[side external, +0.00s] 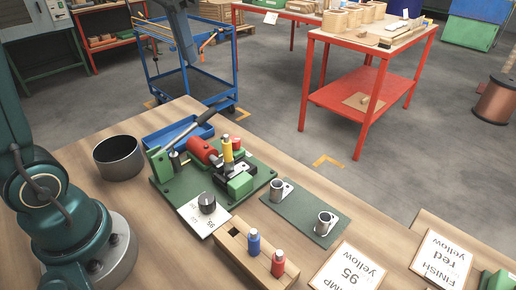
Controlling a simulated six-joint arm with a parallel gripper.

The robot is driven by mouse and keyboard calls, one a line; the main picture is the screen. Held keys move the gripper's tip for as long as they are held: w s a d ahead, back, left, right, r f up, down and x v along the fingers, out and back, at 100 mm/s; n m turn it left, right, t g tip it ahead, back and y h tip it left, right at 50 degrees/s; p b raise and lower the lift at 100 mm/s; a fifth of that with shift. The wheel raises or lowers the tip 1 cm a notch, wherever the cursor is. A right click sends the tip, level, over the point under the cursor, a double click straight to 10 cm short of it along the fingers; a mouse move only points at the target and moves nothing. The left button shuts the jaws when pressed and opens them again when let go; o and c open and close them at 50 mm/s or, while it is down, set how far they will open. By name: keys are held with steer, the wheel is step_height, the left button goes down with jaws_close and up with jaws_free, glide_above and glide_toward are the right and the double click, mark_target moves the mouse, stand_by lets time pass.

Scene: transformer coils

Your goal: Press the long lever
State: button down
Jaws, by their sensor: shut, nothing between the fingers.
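The long lever (188,129) is a grey bar with a black grip. It slants up to the right from a green bracket at the left end of a green base plate (167,197). My gripper (191,62) is at the top of the side view, pointing down, shut and empty. It appears above and behind the lever's grip, clearly apart from it. The green base plate also carries a red cylinder (205,151), a yellow-topped post (227,149) and a green block (240,185).
A blue tray (177,134) lies behind the lever. A dark round bowl (118,158) stands left. In front are a black knob on a white card (205,215), a wooden block with blue and red pegs (242,252), and a green plate with two metal cups (303,212).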

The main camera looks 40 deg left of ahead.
mark_target(212, 115)
steer(key=x, duration=1.4)
steer(key=shift+d, duration=0.1)
steer(key=shift+f, duration=0.1)
steer(key=shift+w+f+g, duration=0.4)
steer(key=shift+f+g, duration=0.1)
steer(key=shift+f, duration=0.25)
steer(key=shift+w+f, duration=0.25)
steer(key=shift+f, duration=0.4)
steer(key=shift+w+f, duration=0.2)
steer(key=shift+f, duration=0.5)
steer(key=w+v, duration=0.2)
steer(key=v, duration=1.2)
steer(key=shift+w+r, duration=0.2)
steer(key=shift+r, duration=0.25)
